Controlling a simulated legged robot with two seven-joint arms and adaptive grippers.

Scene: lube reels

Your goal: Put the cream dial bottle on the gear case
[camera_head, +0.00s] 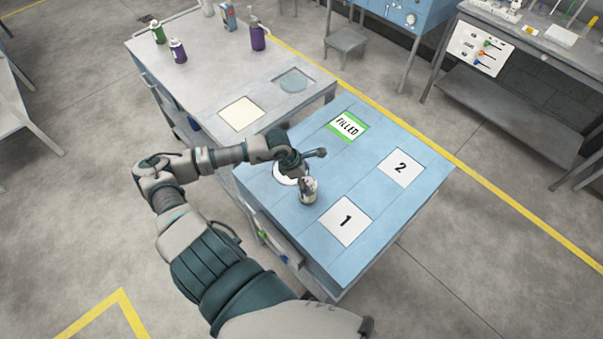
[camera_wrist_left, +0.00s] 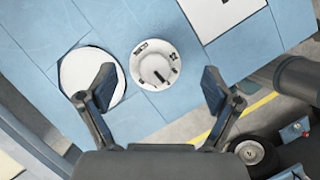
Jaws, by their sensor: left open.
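The cream dial bottle (camera_head: 308,192) stands upright on a blue-topped bench, below my left gripper. In the left wrist view its round cream top with a dark-marked dial (camera_wrist_left: 155,64) lies just beyond the fingertips, between their lines. My left gripper (camera_wrist_left: 158,88) is open, its two fingers apart and not visibly touching the bottle. In the head view the gripper (camera_head: 305,166) is partly hidden by its own wrist. I cannot tell which thing is the gear case. My right gripper is not in view.
The blue bench (camera_head: 384,206) bears a white round pad (camera_wrist_left: 88,76) beside the bottle, a green-edged FILLED label (camera_head: 348,126) and white squares marked 1 (camera_head: 345,221) and 2 (camera_head: 400,167). A grey table (camera_head: 205,85) behind holds purple bottles (camera_head: 258,38).

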